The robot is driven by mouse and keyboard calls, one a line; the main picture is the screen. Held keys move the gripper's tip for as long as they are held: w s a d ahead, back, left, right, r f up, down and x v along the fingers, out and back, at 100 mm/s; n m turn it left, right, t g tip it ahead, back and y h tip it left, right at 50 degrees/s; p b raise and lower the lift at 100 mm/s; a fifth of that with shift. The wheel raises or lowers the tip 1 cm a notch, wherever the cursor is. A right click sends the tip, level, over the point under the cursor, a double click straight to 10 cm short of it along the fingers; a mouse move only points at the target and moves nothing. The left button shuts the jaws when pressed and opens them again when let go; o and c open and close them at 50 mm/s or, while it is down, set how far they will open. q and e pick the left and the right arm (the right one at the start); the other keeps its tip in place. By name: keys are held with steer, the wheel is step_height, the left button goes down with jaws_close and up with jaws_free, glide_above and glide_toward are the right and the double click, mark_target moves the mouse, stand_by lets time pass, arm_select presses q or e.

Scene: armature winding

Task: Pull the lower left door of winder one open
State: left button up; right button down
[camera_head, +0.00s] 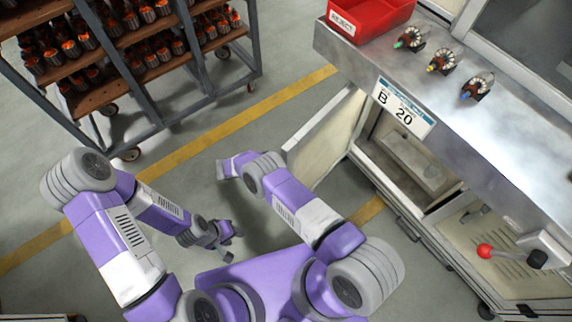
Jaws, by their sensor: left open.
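The winder (480,110) is a grey bench-like machine on the right with a "B 20" label (403,107) on its front edge. Below the label, a cream door (328,142) on the left stands swung open, away from the body. The lower compartment (415,150) behind it is exposed. My left gripper (229,243) is open and empty over the floor, left of the door and apart from it. My right arm reaches towards the door's left side; its gripper is hidden from view.
A red reject bin (368,14) and several small armatures (443,61) sit on the winder top. A rack (135,70) of armatures stands at upper left. Floor between is clear.

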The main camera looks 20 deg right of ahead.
steer(key=shift+w+d+r, duration=0.15)
steer(key=shift+w+d, duration=0.15)
steer(key=shift+d, duration=0.1)
steer(key=c, duration=1.4)
jaws_free()
steer(key=o, duration=0.4)
steer(key=shift+d, duration=0.15)
arm_select(q)
steer(key=shift+d, duration=0.1)
arm_select(e)
steer(key=shift+s+a, duration=0.1)
steer(key=shift+a, duration=0.1)
